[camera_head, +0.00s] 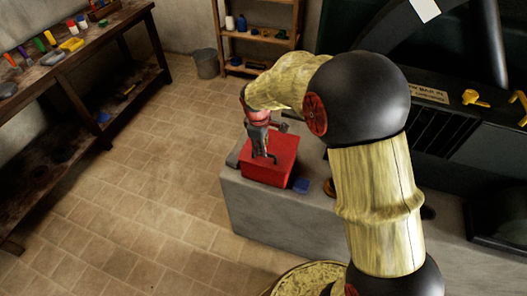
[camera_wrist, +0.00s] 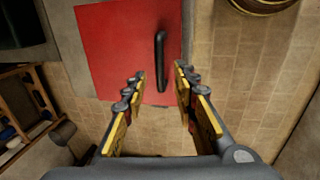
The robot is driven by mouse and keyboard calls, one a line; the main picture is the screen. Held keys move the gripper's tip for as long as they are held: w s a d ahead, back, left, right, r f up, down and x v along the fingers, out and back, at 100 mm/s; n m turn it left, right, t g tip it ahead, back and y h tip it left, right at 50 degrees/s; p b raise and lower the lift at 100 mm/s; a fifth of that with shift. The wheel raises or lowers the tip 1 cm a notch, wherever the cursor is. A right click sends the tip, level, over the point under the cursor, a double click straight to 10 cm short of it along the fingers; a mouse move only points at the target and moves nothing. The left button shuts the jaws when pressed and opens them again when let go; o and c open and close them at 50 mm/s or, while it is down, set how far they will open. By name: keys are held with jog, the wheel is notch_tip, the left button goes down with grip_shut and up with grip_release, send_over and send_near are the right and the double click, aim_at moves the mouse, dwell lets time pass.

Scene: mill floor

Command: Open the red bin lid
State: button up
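The red bin (camera_head: 281,168) sits on a grey concrete block, and its lid looks closed. In the wrist view the flat red lid (camera_wrist: 112,50) fills the upper middle, with a black bar handle (camera_wrist: 160,60) near its right edge. My gripper (camera_head: 263,153) is over the lid at the handle, pointing down. In the wrist view my gripper (camera_wrist: 160,71) is open, with one finger on each side of the handle and gaps showing. I cannot tell whether the fingertips are low enough to surround the handle. Nothing is held.
The concrete block (camera_head: 265,217) has a small blue object (camera_head: 301,186) beside the bin. A dark machine (camera_head: 450,130) stands at right. A workbench (camera_head: 75,60) with tools is at left; a shelf (camera_head: 262,40) and grey bucket (camera_head: 205,63) are behind. The tiled floor at left is clear.

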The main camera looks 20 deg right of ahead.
jog(key=shift+w+d+f+b, duration=0.15)
jog(key=shift+f+b, duration=0.05)
jog(key=shift+f, duration=0.8)
jog(key=shift+w+d+f+b, duration=0.1)
jog(key=shift+w+f+b, duration=0.1)
jog(key=shift+f, duration=0.75)
grip_shut()
